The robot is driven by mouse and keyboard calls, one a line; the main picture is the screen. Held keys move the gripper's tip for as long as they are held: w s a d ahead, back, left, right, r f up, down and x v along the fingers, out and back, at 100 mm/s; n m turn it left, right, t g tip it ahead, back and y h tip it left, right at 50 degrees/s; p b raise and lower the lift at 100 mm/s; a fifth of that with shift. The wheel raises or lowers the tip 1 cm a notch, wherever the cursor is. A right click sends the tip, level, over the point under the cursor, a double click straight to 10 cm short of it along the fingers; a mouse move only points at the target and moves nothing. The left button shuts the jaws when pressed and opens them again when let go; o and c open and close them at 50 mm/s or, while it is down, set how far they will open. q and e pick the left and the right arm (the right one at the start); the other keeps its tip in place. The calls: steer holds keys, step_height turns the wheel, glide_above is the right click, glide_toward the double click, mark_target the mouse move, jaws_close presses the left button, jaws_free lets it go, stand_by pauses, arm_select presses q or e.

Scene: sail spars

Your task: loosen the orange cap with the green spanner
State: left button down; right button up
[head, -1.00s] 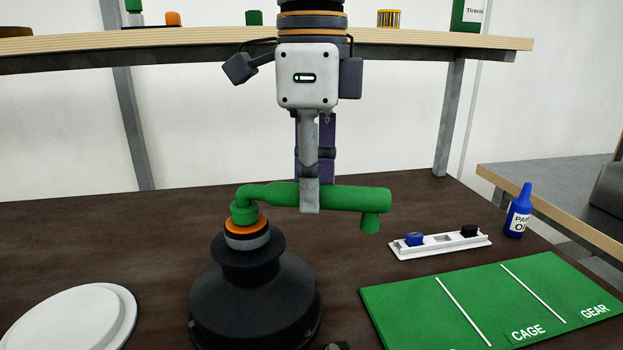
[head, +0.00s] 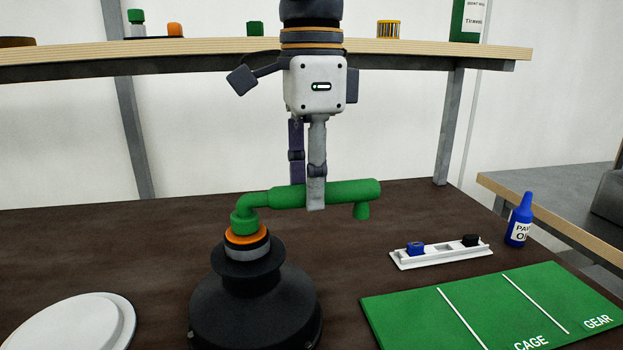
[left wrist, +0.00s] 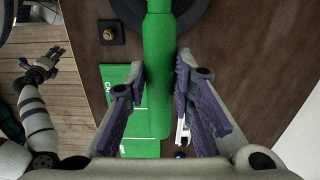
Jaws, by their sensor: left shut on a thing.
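The green spanner (head: 346,189) lies level, its bent end pointing down with its socket over the orange cap (head: 262,236). The socket hides the cap's top. The cap sits on a grey collar on top of the black round housing (head: 250,305). My left gripper (head: 308,195) points down and is shut on the middle of the spanner's handle. The handle (left wrist: 158,60) also runs between the fingers in the left wrist view. My right gripper (left wrist: 42,66) shows only at the left of the left wrist view, apart from the spanner, with its fingers spread.
A green mat (head: 480,310) marked CAGE and GEAR lies at the right. Behind it are a white tray (head: 441,254) with blue and black pieces and a blue bottle (head: 519,220). A white round dish (head: 75,325) is at the front left. A shelf (head: 420,48) spans the back.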

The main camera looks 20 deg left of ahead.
arm_select(q)
steer(key=shift+r, duration=0.2)
steer(key=shift+r, duration=0.55)
steer(key=shift+r, duration=2.5)
